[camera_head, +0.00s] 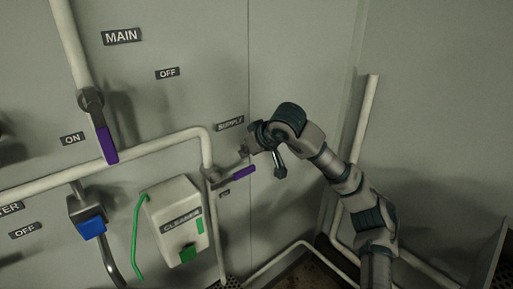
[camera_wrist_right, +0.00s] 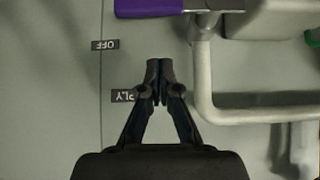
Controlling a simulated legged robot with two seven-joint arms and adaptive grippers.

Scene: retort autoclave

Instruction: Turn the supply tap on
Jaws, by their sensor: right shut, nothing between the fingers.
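The supply tap has a purple lever (camera_head: 238,174) on the pipe below the SUPPLY label (camera_head: 230,123). The lever sticks out to the right, nearly level. In the right wrist view, which looks upside down, the purple lever (camera_wrist_right: 150,7) lies at the top edge and is partly cut off. An OFF label (camera_wrist_right: 105,45) sits on the wall near it. My right gripper (camera_head: 243,153) is just above the lever, and its shut, empty fingertips (camera_wrist_right: 155,72) show apart from the lever in the wrist view. My left gripper is in neither view.
The main tap's purple lever (camera_head: 106,145) hangs down at the left. A white pipe (camera_head: 150,148) bends down to the supply tap. The wall right of the lever is mostly bare.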

